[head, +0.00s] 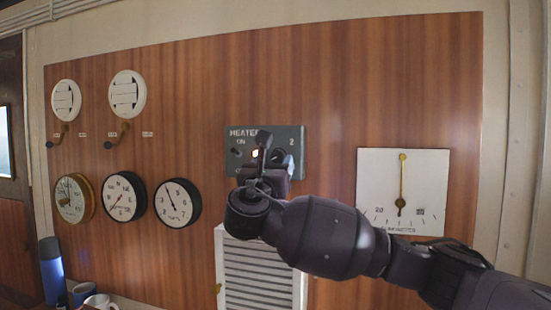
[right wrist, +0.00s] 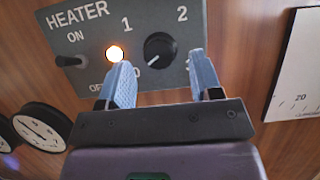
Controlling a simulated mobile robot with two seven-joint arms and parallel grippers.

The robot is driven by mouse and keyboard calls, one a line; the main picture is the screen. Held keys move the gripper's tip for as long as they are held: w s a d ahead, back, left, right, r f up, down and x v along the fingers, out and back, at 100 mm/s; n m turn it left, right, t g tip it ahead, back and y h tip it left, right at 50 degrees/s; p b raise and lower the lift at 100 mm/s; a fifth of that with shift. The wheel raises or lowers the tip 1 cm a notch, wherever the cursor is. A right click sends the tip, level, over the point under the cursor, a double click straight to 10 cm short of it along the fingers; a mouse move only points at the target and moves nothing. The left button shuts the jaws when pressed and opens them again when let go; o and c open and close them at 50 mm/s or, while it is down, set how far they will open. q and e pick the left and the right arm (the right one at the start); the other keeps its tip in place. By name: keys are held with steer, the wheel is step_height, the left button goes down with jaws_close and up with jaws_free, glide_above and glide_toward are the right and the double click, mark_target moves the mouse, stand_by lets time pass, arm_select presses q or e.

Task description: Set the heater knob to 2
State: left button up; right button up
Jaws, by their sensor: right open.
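The grey heater panel (head: 236,131) is on the wood wall in the head view, partly hidden by my right gripper (head: 264,141). In the right wrist view the panel (right wrist: 88,42) shows the labels 0, 1 and 2, an ON/OFF toggle (right wrist: 70,61) and a lit orange lamp (right wrist: 115,54). The black heater knob (right wrist: 159,48) has a white mark that appears to point down-left toward 0. My right gripper (right wrist: 161,75) is open, with its blue fingertips apart just below and either side of the knob. Contact with the knob cannot be made out. My left gripper is out of view.
Round gauges (head: 124,196) hang on the wall to the left. A white clinometer (head: 380,180) hangs to the right of the panel. A white louvred unit (head: 262,272) is below the panel. A blue flask (head: 51,270) and a white mug (head: 101,302) stand at lower left.

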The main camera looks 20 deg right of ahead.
steer(key=shift+x, duration=0.9)
steer(key=c, duration=0.9)
steer(key=shift+f+m, duration=0.1)
steer(key=shift+m, duration=0.3)
